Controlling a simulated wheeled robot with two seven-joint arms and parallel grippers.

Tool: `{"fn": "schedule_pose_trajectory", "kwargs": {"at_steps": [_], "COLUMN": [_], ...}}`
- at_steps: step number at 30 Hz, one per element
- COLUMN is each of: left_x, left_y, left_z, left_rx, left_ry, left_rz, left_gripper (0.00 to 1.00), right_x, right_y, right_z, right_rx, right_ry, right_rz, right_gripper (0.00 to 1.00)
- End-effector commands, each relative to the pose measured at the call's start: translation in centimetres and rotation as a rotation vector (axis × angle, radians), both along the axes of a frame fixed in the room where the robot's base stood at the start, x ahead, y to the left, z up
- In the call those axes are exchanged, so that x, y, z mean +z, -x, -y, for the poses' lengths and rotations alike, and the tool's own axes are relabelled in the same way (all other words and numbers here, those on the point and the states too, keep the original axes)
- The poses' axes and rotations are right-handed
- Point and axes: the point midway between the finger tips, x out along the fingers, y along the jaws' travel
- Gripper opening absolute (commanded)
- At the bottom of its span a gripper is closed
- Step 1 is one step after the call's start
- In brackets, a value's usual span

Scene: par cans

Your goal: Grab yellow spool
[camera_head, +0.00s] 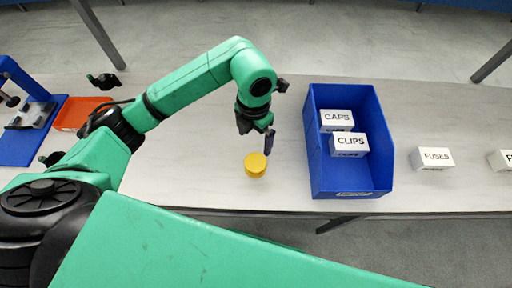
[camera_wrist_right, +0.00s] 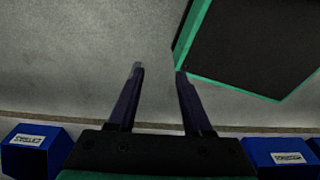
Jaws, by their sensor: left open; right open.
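The yellow spool (camera_head: 256,165) stands on the grey-white table, left of the blue bin. My left gripper (camera_head: 268,140) points down just above and behind the spool, slightly to its right in the head view. It is open and holds nothing that I can see. A gap shows between its fingers and the spool. My right gripper (camera_wrist_right: 160,85) shows in the right wrist view with its two fingers apart and nothing between them. The spool does not show in the right wrist view.
A blue bin (camera_head: 381,180) holds white boxes marked CAPS (camera_head: 337,117) and CLIPS (camera_head: 349,142). A FUSES box (camera_head: 432,158) and another white box (camera_head: 501,160) stand to the right. An orange tray (camera_head: 75,112) and a blue fixture (camera_head: 18,150) are at left.

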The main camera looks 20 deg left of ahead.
Motion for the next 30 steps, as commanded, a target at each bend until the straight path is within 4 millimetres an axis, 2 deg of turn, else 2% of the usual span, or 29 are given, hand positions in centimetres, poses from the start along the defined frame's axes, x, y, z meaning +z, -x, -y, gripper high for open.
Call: {"fn": "schedule_pose_trajectory", "kwargs": {"at_steps": [2, 10, 16, 21, 28, 29, 30], "left_x": [-1.1, -7.7, -10.3, -13.6, -14.3, -14.3, -14.3], "left_y": [0.2, 0.3, 0.3, 0.3, 0.2, 0.2, 0.2], "left_z": [0.0, 0.1, 0.3, 0.4, 0.4, 0.4, 0.4], "left_rx": [-0.001, -0.001, -0.001, -0.001, -0.003, -0.003, -0.003], "left_ry": [0.000, 0.002, 0.002, 0.002, 0.002, 0.002, 0.002], "left_rz": [-0.007, -0.008, -0.007, -0.005, -0.001, -0.001, -0.001], "left_gripper": [1.00, 1.00, 1.00, 1.00, 1.00, 0.96, 0.81], "right_x": [0.4, 1.6, 2.6, 3.3, 3.2, 3.2, 3.2], "right_y": [0.2, 3.6, 2.6, 1.5, 1.8, 1.8, 1.8], "right_z": [0.0, 0.6, 0.7, 0.6, 0.6, 0.6, 0.6], "right_rx": [0.000, 0.000, 0.000, 0.000, -0.001, -0.001, -0.001], "right_ry": [0.001, 0.010, 0.010, 0.008, 0.009, 0.009, 0.009], "right_rz": [-0.004, -0.057, -0.042, -0.023, -0.027, -0.028, -0.029], "right_gripper": [0.50, 0.50, 0.50, 0.50, 0.50, 0.50, 0.50]}}
